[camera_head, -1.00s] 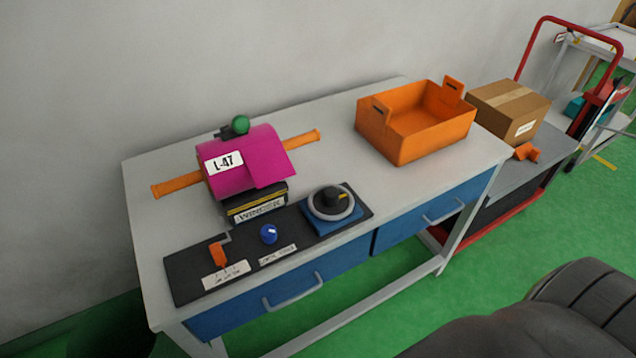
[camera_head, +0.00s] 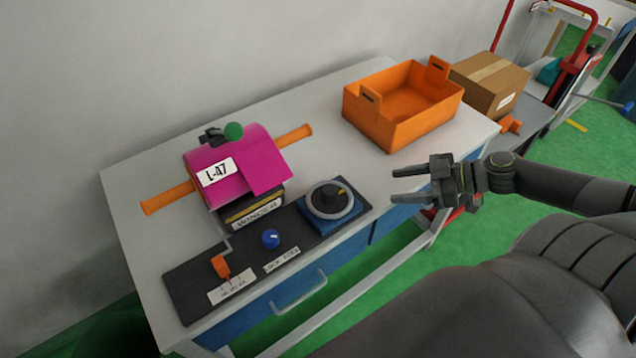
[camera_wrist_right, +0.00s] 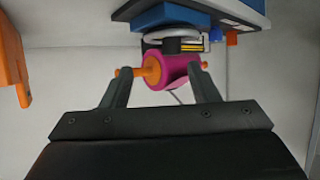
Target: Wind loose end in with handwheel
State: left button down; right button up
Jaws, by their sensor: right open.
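A magenta roll (camera_head: 217,184) labelled L-47 sits on an orange bar (camera_head: 168,198) above a base marked WINDER; its loose flap (camera_head: 268,176) hangs down at the right front. A round black and grey handwheel (camera_head: 330,200) stands on a blue block to the right of the winder. My right gripper (camera_head: 396,184) is open and empty, right of the handwheel and apart from it. In the right wrist view the roll (camera_wrist_right: 178,73) shows between the open fingers, some way beyond them. My left gripper is not in view.
The black panel carries an orange lever (camera_head: 221,267) and a blue knob (camera_head: 270,238). A green ball knob (camera_head: 233,131) tops the winder. An orange bin (camera_head: 391,126) and a cardboard box (camera_head: 494,84) stand behind my right gripper.

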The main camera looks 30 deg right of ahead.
notch_tip(320, 180, up, 2)
jog(key=a, duration=0.2)
jog(key=b, duration=0.9)
send_near(334, 190)
jog(key=w+f, duration=0.1)
jog(key=f, duration=0.1)
jog(key=shift+w+a+f+n+y+b, duration=0.1)
jog(key=shift+w+a+n+y+b, duration=0.1)
jog(key=shift+w+a+b, duration=0.35)
jog(key=shift+w+a+f+n+y+b, duration=0.1)
jog(key=shift+w+a+n+y+b, duration=0.2)
jog(key=shift+a+b, duration=0.35)
jog(key=shift+w+a, duration=0.25)
jog(key=shift+a, duration=0.05)
jog(key=shift+w+a+f+b, duration=0.15)
jog(key=shift+w+a+b, duration=0.05)
jog(key=shift+b, duration=0.25)
jog(key=shift+w+a+f+b, duration=0.25)
jog(key=shift+w+a+b, duration=0.2)
jog(key=shift+b, duration=0.2)
jog(key=shift+b+x, duration=0.4)
jog(key=shift+x, duration=2.5)
